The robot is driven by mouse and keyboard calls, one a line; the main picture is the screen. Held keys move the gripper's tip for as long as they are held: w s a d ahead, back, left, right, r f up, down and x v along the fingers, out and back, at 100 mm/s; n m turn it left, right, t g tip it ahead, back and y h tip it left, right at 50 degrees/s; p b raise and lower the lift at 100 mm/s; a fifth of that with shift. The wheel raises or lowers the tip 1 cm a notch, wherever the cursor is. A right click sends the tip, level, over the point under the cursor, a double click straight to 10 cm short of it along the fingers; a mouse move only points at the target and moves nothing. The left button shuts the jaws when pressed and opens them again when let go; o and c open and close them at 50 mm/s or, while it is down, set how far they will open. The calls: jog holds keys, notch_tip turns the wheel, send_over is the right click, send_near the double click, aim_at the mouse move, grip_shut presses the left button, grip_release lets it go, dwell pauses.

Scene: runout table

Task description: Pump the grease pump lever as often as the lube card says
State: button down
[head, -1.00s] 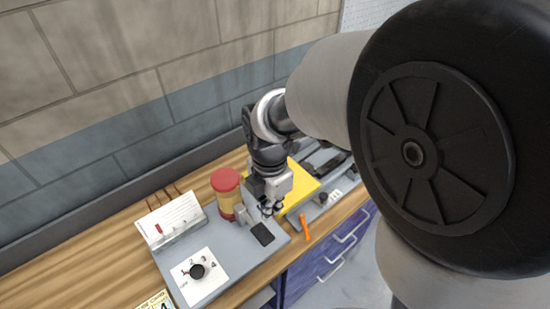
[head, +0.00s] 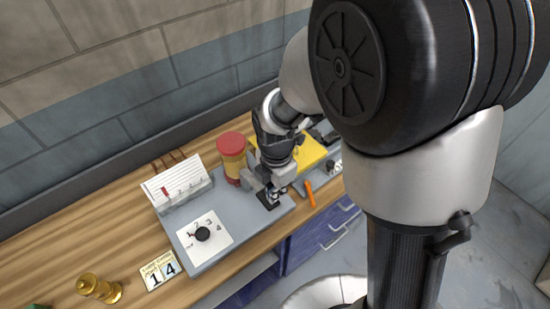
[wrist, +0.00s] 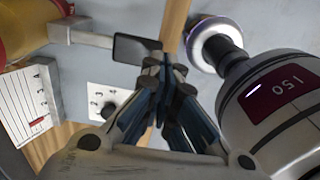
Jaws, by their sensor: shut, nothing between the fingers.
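The grease pump is a yellow cylinder with a red cap (head: 231,144) on a grey plate (head: 205,262). Its lever ends in a black pad (head: 264,203), which also shows in the wrist view (wrist: 136,49). My gripper (head: 274,194) is shut and empty, its tips beside or over the pad. In the wrist view the fingertips (wrist: 166,66) are close to the pad's edge; I cannot tell whether they touch it. The lube card (head: 160,271) lies on the wood at the front, showing the digits 1 and 4; its small print is unreadable.
A black knob (head: 202,234) sits on a numbered white dial plate. A white scale (head: 178,183) with a red marker near its left end stands behind it. An orange marker-like piece (head: 309,194), a yellow block (head: 310,152) and a brass piece (head: 98,288) are nearby.

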aim_at(276, 206)
jog(key=shift+f+b, duration=0.35)
jog(key=shift+f, duration=2)
jog(key=shift+f+b, duration=0.5)
jog(key=shift+b, duration=0.3)
jog(key=shift+t+y, duration=0.4)
jog(key=shift+t, duration=0.2)
jog(key=f+b, duration=0.4)
jog(key=b, duration=0.1)
jog(key=f+b, duration=0.2)
jog(key=b, duration=0.1)
jog(key=shift+s+d+f, duration=0.15)
jog(key=shift+s+d, duration=0.1)
jog(key=shift+s, duration=0.25)
jog(key=shift+f, duration=0.1)
